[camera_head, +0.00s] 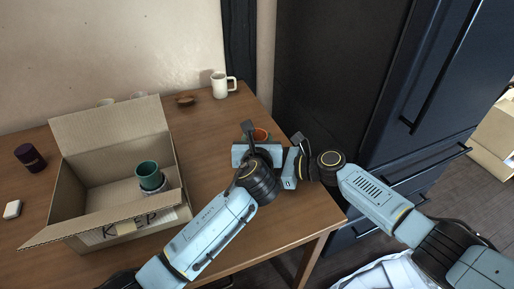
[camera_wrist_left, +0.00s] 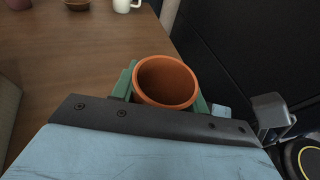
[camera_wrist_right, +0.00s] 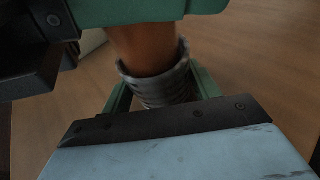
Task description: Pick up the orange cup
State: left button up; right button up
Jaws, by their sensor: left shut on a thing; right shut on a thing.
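The orange cup (camera_head: 261,134) is near the table's right edge, its top showing between my arms. In the left wrist view its open rim (camera_wrist_left: 166,82) faces up between the green fingers of my left gripper (camera_wrist_left: 163,97), which is shut on the cup. In the right wrist view the cup's lower side (camera_wrist_right: 148,48) runs into a grey ribbed sleeve (camera_wrist_right: 165,87) that surrounds it. My right gripper (camera_wrist_right: 158,96) is shut on this sleeve, below the left gripper. The cup's base is hidden, so I cannot tell whether it touches the table.
An open cardboard box (camera_head: 85,187) marked KEEP stands at left with a green cup (camera_head: 149,172) in it. A white mug (camera_head: 219,86) and a brown dish (camera_head: 186,100) are behind. A dark cup (camera_head: 30,157) is far left. A dark fridge (camera_head: 335,75) bounds the right.

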pick_arm(q)
notch_tip(320, 180, up, 4)
jog(key=s, duration=1.8)
jog(key=shift+a, duration=0.25)
pick_arm(e)
jog(key=o, duration=0.8)
jog(key=shift+o, duration=0.2)
jog(key=v, duration=1.2)
